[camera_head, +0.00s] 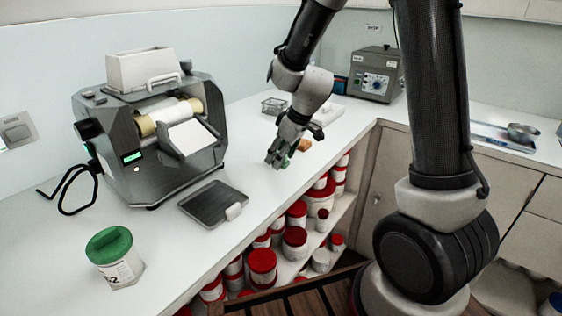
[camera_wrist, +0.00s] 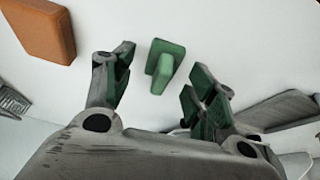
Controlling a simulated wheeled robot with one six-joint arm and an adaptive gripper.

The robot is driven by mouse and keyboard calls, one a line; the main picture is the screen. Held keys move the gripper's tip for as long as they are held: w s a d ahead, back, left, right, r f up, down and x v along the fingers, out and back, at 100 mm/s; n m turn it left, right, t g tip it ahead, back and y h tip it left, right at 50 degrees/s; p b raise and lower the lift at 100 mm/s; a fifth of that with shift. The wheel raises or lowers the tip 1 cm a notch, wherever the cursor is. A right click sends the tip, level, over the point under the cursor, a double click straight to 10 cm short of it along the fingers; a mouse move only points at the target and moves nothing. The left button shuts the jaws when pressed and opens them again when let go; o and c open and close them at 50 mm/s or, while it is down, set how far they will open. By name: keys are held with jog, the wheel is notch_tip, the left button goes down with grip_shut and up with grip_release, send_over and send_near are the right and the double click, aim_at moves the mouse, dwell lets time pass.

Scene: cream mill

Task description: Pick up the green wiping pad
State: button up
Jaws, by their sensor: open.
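The green wiping pad (camera_wrist: 166,64) lies on the white counter in the wrist view, a small block with a raised part. My gripper (camera_wrist: 162,82) is open and empty, with one finger on each side of the pad in that picture. A gap shows between the pad and each finger; how high the fingertips are above the counter is hard to tell. In the head view my gripper (camera_head: 279,161) points down just over the counter near its front edge. There I cannot tell the pad apart from the gripper's green finger linings.
An orange-brown block (camera_wrist: 42,29) lies left of the pad in the wrist view; it also shows beside my gripper in the head view (camera_head: 304,145). A roller mill (camera_head: 150,125), a dark tray (camera_head: 211,203) and a green-lidded jar (camera_head: 114,257) stand left. Red-lidded tubs (camera_head: 262,262) fill shelves below.

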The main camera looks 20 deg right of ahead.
jog(key=c, duration=0.9)
notch_tip(320, 180, up, 10)
jog(key=shift+r, duration=0.1)
